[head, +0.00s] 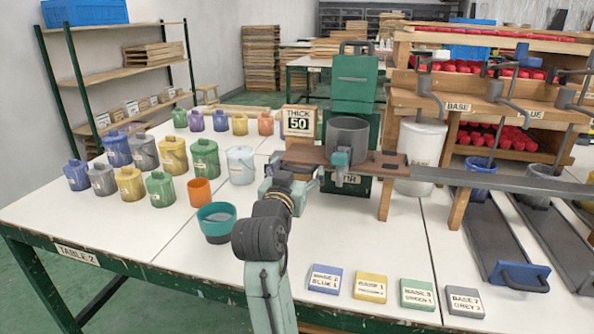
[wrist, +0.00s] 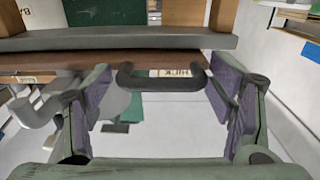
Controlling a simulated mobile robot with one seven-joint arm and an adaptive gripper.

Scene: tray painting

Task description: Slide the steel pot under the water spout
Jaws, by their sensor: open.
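A grey steel-looking pot (head: 347,138) stands upright on a brown board (head: 384,172), in front of a green machine (head: 354,85). A teal tap-like part (head: 340,160) shows at its front. Grey pipe spouts (head: 428,90) hang from the wooden rack at right; I cannot tell which is the water spout. My gripper (head: 300,180) is at the board's left front. In the wrist view my open gripper (wrist: 165,105) has its two purple-padded fingers either side of a dark U-shaped handle (wrist: 162,82), apart from it. The pot's body is not clear there.
A white bucket (head: 421,148) stands right of the pot. A long grey rail (head: 500,183) runs to the right. Coloured canisters (head: 160,187) and a teal cup (head: 217,222) fill the left. Labelled tiles (head: 370,287) lie in front.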

